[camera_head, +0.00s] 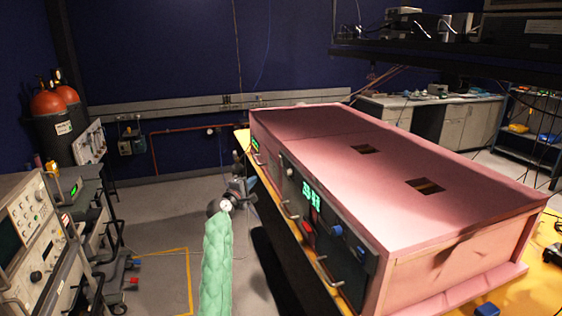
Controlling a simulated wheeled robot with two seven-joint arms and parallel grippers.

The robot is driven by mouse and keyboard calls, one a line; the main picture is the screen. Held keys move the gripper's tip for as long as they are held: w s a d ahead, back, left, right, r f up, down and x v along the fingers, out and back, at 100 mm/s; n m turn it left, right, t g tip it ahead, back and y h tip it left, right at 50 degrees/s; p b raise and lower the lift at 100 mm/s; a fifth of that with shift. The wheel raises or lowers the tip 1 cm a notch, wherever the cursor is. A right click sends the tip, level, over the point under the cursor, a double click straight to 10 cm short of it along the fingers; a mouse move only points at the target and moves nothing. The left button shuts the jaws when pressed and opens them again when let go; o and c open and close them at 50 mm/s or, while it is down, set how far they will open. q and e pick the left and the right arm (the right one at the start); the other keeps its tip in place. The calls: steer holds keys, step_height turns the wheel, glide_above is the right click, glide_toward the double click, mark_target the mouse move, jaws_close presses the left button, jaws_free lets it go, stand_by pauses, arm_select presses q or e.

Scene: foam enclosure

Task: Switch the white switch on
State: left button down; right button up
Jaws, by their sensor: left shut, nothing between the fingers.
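The pink foam enclosure (450,236) stands on a yellow-topped bench at the right. Its dark front panel (345,262) faces left and carries a green lit display (311,194), a red part (308,230), blue parts and metal handles. A small pale round spot (290,172) shows high on the panel; I cannot tell whether it is the white switch. My left gripper (246,176), beyond my green-sleeved forearm, is shut and empty near the far part of the panel. I cannot tell whether it touches the panel. My right gripper is not in view.
Instruments on a cart (42,240) stand at the left, with orange-topped tanks (48,103) behind. A dark shelf (440,55) hangs above the enclosure at upper right. The grey floor (160,255) between cart and bench is mostly clear.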

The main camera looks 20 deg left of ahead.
mark_target(281, 161)
arm_select(q)
steer(key=shift+w+a+r+n, duration=0.1)
steer(key=shift+w+r+n, duration=0.25)
steer(key=shift+r, duration=0.3)
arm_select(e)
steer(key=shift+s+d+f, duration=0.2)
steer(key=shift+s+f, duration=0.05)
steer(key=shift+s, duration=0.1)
arm_select(q)
steer(key=shift+w, duration=0.1)
